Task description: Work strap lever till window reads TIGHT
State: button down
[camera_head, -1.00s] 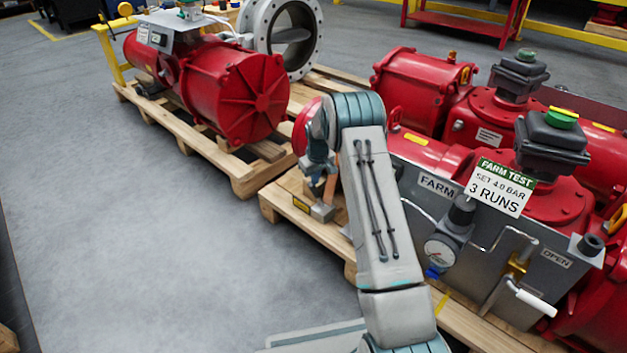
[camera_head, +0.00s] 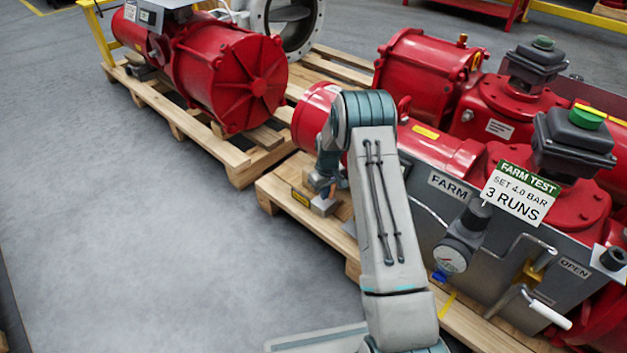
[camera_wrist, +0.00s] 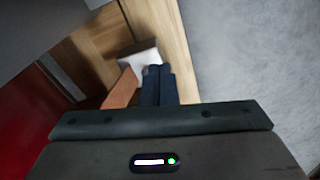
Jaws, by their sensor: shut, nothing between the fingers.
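In the head view, a small grey metal block (camera_head: 325,205) with an orange-brown piece, probably the strap or its lever, sits on the pallet's near left corner. A yellow-edged dark plate (camera_head: 300,197) is beside it; any window wording is too small to read. My gripper (camera_head: 322,184) hangs just above the block, partly hiding it. In the wrist view, my gripper's dark fingers (camera_wrist: 158,84) are shut together with nothing between them. The orange-brown piece (camera_wrist: 121,90) is just left of them, and the pale block (camera_wrist: 140,54) lies beyond their tips. Contact cannot be told.
Wooden pallet (camera_head: 275,190) carries red actuators and a grey panel with a gauge (camera_head: 450,257), a white-handled lever (camera_head: 550,314) and a FARM TEST sign (camera_head: 520,193). Another pallet (camera_head: 245,165) with a red actuator (camera_head: 235,85) stands behind left. Grey floor (camera_head: 130,230) is clear at left.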

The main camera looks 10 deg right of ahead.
notch_tip(320, 180, up, 13)
jog(key=p, duration=0.5)
jog(key=shift+s+r, duration=0.2)
jog(key=shift+s, duration=0.25)
dwell(0.4)
jog(key=s+a+r+m+p, duration=0.1)
jog(key=s+r+p, duration=0.4)
jog(key=r, duration=0.7)
jog(key=s+r+t+p, duration=0.1)
jog(key=s+r+p, duration=0.3)
jog(key=r+p, duration=0.5)
jog(key=s+a+r+m+p, duration=0.1)
jog(key=s+r+p, duration=0.3)
jog(key=r, duration=1)
jog(key=s+r+m+t+p, duration=0.1)
jog(key=s+r+m+p, duration=0.1)
jog(key=s+r+p, duration=1.5)
jog(key=s+a+r, duration=0.1)
jog(key=s+r, duration=0.3)
jog(key=r, duration=0.1)
jog(key=shift+s+r+m, duration=0.15)
jog(key=shift+r+m, duration=0.15)
jog(key=shift+r, duration=0.1)
